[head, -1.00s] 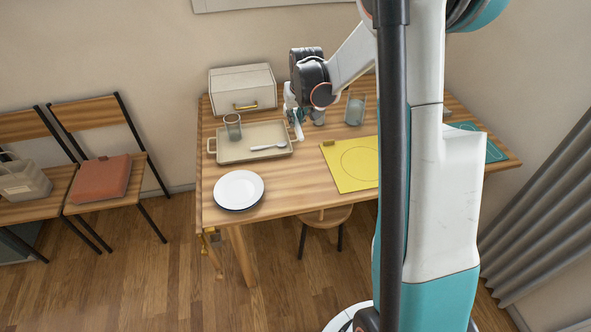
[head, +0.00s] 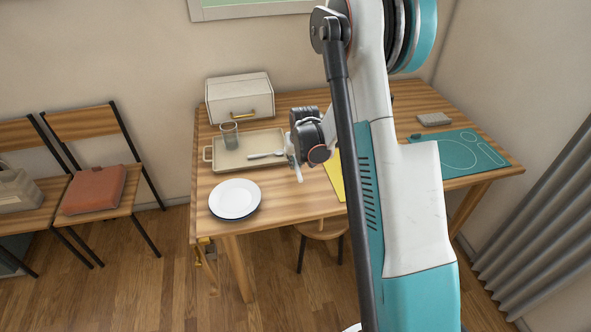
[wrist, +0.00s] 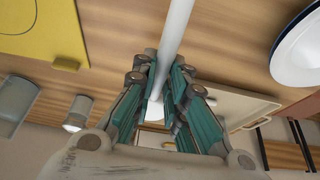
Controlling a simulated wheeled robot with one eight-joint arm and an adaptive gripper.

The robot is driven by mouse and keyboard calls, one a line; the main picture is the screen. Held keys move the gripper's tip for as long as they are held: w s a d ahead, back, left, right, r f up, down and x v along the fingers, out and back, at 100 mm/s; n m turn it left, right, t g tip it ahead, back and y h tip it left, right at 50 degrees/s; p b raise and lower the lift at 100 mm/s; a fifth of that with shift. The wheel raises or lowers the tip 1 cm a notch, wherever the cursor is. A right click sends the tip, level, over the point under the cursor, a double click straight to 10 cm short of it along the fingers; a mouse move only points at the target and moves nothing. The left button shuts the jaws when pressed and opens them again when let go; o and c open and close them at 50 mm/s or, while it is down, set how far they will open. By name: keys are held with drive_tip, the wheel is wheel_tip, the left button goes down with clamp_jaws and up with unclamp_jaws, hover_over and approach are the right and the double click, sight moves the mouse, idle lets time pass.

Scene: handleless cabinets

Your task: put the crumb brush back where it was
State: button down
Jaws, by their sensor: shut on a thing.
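My gripper (head: 296,156) is shut on a slim white handle, which I take to be the crumb brush (head: 299,174). In the wrist view the white handle (wrist: 176,34) runs between the teal fingers (wrist: 160,98) and out of the top of the picture. The brush's bristles cannot be made out. In the head view my gripper is above the table, by the right end of the beige tray (head: 228,160), and the handle hangs tilted below it.
A white plate (head: 235,199) lies at the table's front left. The tray holds a glass (head: 229,135) and a spoon (head: 266,155). A bread box (head: 240,98) stands behind. The yellow mat (head: 335,177) is mostly hidden by my arm. A teal mat (head: 456,153) and grey block (head: 433,119) are right.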

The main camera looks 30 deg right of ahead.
drive_tip(key=shift+f+b, duration=0.55)
drive_tip(key=shift+f, duration=1.35)
drive_tip(key=shift+f, duration=0.1)
drive_tip(key=shift+f+b, duration=0.25)
drive_tip(key=shift+b, duration=0.1)
drive_tip(key=c, duration=1.6)
unclamp_jaws()
drive_tip(key=shift+r+p, duration=0.55)
drive_tip(key=p+v, duration=0.3)
drive_tip(key=v, duration=0.8)
drive_tip(key=shift+s+r, duration=0.25)
drive_tip(key=shift+r, duration=0.05)
